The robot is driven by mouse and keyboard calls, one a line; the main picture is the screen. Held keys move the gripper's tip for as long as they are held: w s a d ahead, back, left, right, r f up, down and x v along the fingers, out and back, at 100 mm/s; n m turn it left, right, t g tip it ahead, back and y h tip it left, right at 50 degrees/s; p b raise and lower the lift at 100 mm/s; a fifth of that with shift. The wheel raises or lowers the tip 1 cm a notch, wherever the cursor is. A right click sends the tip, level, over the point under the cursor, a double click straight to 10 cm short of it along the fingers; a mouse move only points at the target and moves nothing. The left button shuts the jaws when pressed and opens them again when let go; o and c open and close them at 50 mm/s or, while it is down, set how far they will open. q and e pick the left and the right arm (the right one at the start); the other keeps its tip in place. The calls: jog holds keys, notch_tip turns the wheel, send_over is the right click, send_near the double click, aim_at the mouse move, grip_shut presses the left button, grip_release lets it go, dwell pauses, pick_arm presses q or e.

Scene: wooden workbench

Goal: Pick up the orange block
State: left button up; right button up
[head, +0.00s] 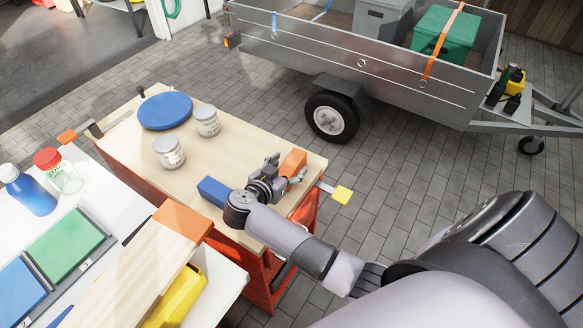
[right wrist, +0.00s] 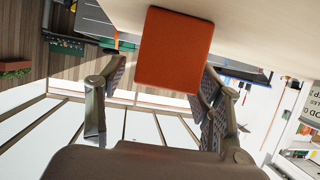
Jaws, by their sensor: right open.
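The orange block (head: 294,161) stands on the workbench top (head: 245,140) near its right end. In the right wrist view the orange block (right wrist: 175,48) shows a flat face at the top centre, between the two fingers. My right gripper (head: 286,170) is open with its fingers spread either side of the block. In the right wrist view gaps show between the block and the lower parts of the fingers; contact at the tips cannot be told. My left gripper is not in view.
A blue block (head: 212,190) lies left of my right gripper. Two grey-lidded jars (head: 169,153) (head: 207,121) and a blue disc (head: 165,111) stand farther left on the bench. A yellow-ended clamp (head: 342,194) juts from the right edge. A trailer (head: 350,65) stands behind.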

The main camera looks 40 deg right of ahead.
jog(key=c, duration=1.4)
jog(key=shift+o, duration=0.2)
jog(key=shift+r, duration=0.1)
